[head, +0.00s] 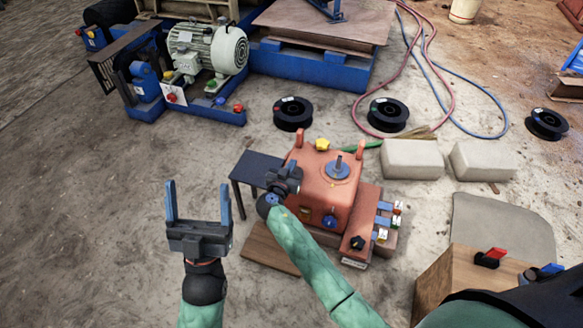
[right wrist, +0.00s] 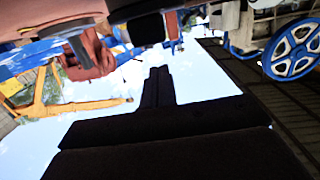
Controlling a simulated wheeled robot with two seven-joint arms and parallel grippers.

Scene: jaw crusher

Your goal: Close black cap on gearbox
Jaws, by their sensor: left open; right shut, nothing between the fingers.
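The orange-red gearbox (head: 325,185) stands on the ground in the middle of the head view, with a grey shaft on top. A black knob-like part (head: 357,243) sits on its front ledge; I cannot tell whether this is the cap. My right gripper (head: 288,176) is shut and empty at the gearbox's upper left edge and hides part of it. Whether it touches is unclear. Its dark closed fingers (right wrist: 160,85) show in the right wrist view, with an orange-red part above left. My left gripper (head: 198,203) is open and empty, left of the gearbox.
A small dark table (head: 255,168) stands left of the gearbox. Pale blocks (head: 412,159), black spools (head: 293,113) and hoses lie behind and right. A motor (head: 208,48) on a blue frame is at the back. A wooden box (head: 447,277) stands front right. The left floor is clear.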

